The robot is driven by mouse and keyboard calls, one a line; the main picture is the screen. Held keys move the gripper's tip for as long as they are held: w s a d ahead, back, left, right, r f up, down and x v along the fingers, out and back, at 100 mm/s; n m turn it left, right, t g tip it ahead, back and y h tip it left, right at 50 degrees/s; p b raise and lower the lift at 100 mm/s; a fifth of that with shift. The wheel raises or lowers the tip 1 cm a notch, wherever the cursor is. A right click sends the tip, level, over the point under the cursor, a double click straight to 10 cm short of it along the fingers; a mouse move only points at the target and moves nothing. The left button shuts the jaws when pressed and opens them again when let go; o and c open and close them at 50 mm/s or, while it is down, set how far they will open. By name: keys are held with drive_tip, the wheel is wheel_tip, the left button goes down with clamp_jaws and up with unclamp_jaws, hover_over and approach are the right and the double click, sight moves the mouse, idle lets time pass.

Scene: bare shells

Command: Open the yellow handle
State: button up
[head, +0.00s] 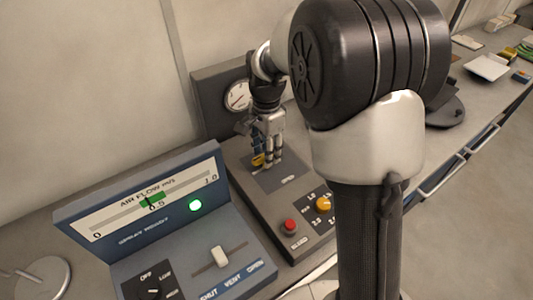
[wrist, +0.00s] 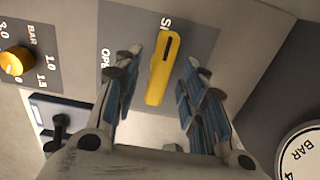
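The yellow handle (wrist: 160,80) is a flat bar with a dark slot near its upper end, set on a dark grey plate in the wrist view. That end points at a partly visible label starting "S"; a label starting "OPE" is to its left. My gripper (wrist: 163,62) is open, one finger on each side of the handle, with gaps visible between. Whether the fingertips reach the handle's depth, I cannot tell. In the head view my gripper (head: 266,166) points down over the panel, and a small part of the yellow handle (head: 258,160) shows beside the fingers.
A yellow knob (head: 323,204) and a red button (head: 290,226) are on the same panel's near end. A round gauge (head: 238,95) stands behind. The blue air flow console (head: 150,205) is at left. Loose items lie on the bench (head: 475,90) at right.

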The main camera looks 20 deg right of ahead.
drive_tip(key=shift+f, duration=0.15)
clamp_jaws()
idle(0.4)
